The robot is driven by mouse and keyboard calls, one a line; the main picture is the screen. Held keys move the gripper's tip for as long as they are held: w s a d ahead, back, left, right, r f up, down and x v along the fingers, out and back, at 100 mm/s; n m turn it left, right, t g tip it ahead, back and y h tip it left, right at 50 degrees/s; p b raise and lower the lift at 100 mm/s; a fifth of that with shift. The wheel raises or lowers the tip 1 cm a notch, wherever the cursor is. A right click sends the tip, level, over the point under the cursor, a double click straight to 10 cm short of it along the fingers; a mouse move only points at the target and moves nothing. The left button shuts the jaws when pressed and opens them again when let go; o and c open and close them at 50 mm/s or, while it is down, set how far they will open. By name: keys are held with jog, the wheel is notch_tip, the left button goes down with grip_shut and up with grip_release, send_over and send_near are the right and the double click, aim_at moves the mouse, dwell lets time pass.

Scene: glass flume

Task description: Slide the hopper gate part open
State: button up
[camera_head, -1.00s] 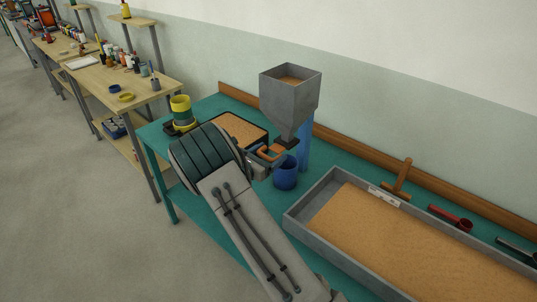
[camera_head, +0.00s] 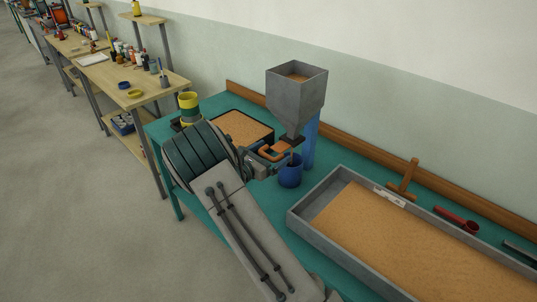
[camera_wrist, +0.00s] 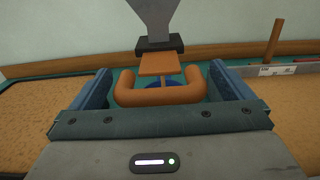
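The grey hopper (camera_head: 297,97) stands on a blue post over the teal bench, with sand in its top. In the wrist view, its dark outlet frame (camera_wrist: 160,44) has a flat orange gate plate (camera_wrist: 160,64) showing in front of it. The plate's U-shaped orange handle (camera_wrist: 160,98) lies between the two blue fingers of my gripper (camera_wrist: 160,88). The fingers are wide apart, one on each side of the handle, with no clear grip on it; contact is hard to tell. The handle also shows in the head view (camera_head: 272,153). I see no sand falling.
A blue cup (camera_head: 290,172) stands below the outlet. A long grey-walled sand tray (camera_head: 300,222) fills the bench at right. A black-rimmed sand tray (camera_head: 268,127) and a yellow-green stack (camera_head: 188,104) are at left. A wooden ledge runs along the wall.

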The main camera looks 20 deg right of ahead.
jog(key=b+v, duration=0.3)
jog(key=v, duration=1.1)
jog(key=shift+d, duration=0.15)
jog(key=s+d+r+m+g+y, duration=0.2)
jog(key=s+d+m+g+y, duration=0.1)
jog(key=s+d+m+g, duration=0.4)
jog(key=s+d+r+m+g+y, duration=0.2)
jog(key=s+d+r+m+y, duration=0.15)
jog(key=s+m, duration=0.4)
jog(key=s+a+r+m+t+y, duration=0.1)
jog(key=s+a+r+m+y, duration=0.1)
jog(key=s+m+y, duration=0.2)
jog(key=s+a+r+m+t+y, duration=0.2)
jog(key=s+m+y, duration=0.3)
jog(key=s, duration=0.6)
jog(key=shift+s+m, duration=0.2)
jog(key=shift+m, duration=0.15)
